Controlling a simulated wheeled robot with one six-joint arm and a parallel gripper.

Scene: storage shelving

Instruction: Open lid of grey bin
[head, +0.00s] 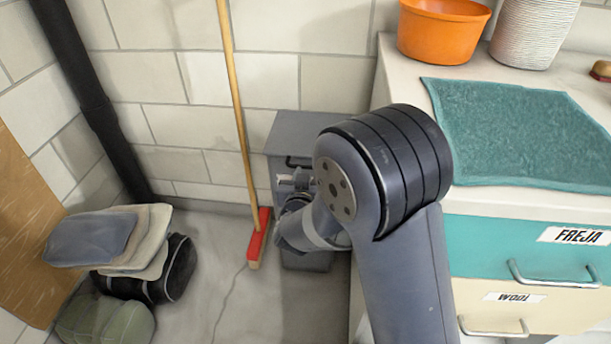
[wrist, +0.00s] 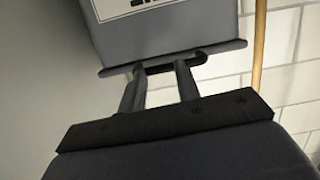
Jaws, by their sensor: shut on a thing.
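The grey bin (head: 282,136) stands on the floor against the back wall, between the broom and the counter. Its flat grey lid looks closed, and my arm covers much of the bin. A dark handle (wrist: 203,58) shows at the lid's edge in the wrist view, beside the bin's grey front with a white label (wrist: 130,6). My gripper (wrist: 162,69) is at this handle, with its two fingers reaching to it and shut on it. In the head view my gripper (head: 296,180) is in front of the bin, partly hidden by my wrist.
A broom with a red head (head: 259,238) leans just left of the bin. A counter with drawers (head: 520,245) stands close on the right, bearing a teal towel (head: 520,130) and an orange bowl (head: 440,35). Bags and cushions (head: 105,240) lie at left. Floor between is clear.

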